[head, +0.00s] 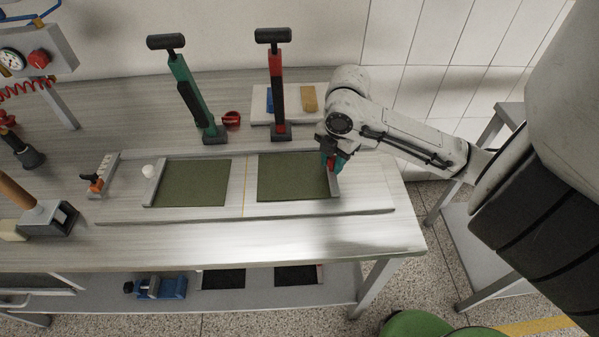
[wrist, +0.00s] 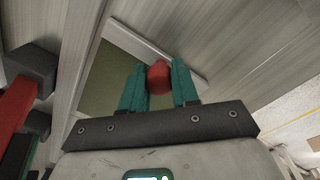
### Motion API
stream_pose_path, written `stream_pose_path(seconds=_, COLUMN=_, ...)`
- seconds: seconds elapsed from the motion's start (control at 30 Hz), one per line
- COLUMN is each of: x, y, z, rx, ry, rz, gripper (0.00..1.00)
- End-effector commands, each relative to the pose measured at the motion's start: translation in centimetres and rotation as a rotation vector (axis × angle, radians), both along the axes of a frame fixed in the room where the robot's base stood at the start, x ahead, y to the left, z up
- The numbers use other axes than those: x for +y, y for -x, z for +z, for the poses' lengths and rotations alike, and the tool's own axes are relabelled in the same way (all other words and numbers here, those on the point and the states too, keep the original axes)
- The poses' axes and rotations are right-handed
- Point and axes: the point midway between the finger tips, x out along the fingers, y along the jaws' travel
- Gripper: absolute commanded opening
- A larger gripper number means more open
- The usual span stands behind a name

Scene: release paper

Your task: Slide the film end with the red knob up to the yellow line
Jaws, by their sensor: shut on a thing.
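The red knob (wrist: 159,78) sits between the teal fingers of my gripper (wrist: 158,82) in the wrist view. In the head view my gripper (head: 331,163) is at the right end of the right dark green film (head: 292,178), shut on the red knob, which is mostly hidden there. A grey end bar (head: 335,186) edges this film on the right. The thin yellow line (head: 245,188) crosses the pale board between the two films. The left green film (head: 192,183) has a grey end bar with a white knob (head: 148,171) at its left.
A green-handled tool (head: 192,95) and a red-handled tool (head: 277,90) stand upright behind the films. A small red object (head: 231,120) lies between them. A tray (head: 290,104) with blue and tan blocks is behind. The bench (head: 300,237) is clear in front.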

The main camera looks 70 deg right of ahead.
Motion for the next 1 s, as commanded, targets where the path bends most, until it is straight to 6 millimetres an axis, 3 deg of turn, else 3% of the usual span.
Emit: stream_pose_path(seconds=1.0, x=0.1, y=-1.9, z=0.0, rx=-0.001, ry=0.0, rz=0.0, gripper=0.0)
